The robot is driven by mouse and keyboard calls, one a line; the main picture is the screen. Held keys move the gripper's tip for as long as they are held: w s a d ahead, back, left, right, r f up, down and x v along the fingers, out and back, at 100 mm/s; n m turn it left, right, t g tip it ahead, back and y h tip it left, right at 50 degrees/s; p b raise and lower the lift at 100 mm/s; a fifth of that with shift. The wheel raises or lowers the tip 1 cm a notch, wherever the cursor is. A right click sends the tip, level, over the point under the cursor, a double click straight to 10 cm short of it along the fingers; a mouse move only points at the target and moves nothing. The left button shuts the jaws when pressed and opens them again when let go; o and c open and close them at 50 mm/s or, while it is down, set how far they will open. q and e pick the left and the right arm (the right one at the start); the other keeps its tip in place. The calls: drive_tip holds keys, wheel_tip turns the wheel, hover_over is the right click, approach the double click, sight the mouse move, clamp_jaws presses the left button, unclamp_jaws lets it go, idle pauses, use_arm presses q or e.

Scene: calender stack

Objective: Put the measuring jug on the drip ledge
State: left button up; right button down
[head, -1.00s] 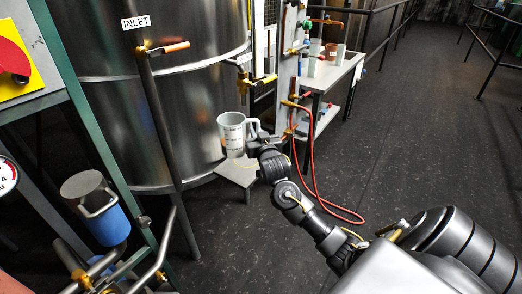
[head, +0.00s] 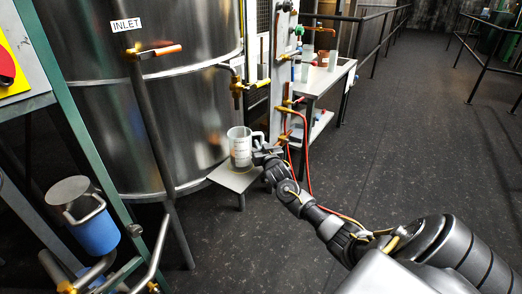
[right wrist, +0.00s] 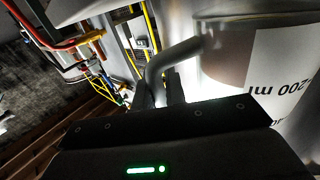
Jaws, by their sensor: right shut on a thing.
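The measuring jug (head: 240,148) is a pale, see-through cup with a printed label and a side handle, held upright in the head view. My right gripper (head: 264,154) is shut on its handle, on the jug's right side. The drip ledge (head: 225,180) is a small grey plate on a leg in front of the steel tank. The jug's base overlaps the ledge's surface in the picture; I cannot tell whether it touches. In the right wrist view the jug wall (right wrist: 235,60) with "200 ml" print and the handle (right wrist: 175,58) are close to the gripper. My left gripper is not in view.
A brass tap (head: 240,88) sticks out from the tank (head: 190,110) above the jug. A red hose (head: 307,160) hangs right of the ledge. A side table (head: 325,80) with cups stands behind. A blue canister (head: 95,232) is at the left. The floor at right is clear.

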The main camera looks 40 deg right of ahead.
drive_tip(key=shift+f, duration=0.85)
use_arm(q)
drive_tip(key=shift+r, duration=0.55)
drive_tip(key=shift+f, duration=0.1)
use_arm(e)
drive_tip(key=shift+f, duration=0.2)
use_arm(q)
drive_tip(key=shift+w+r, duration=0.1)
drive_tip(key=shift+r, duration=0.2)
use_arm(e)
drive_tip(key=c, duration=1.5)
unclamp_jaws()
drive_tip(key=shift+o, duration=0.2)
drive_tip(key=shift+r, duration=0.1)
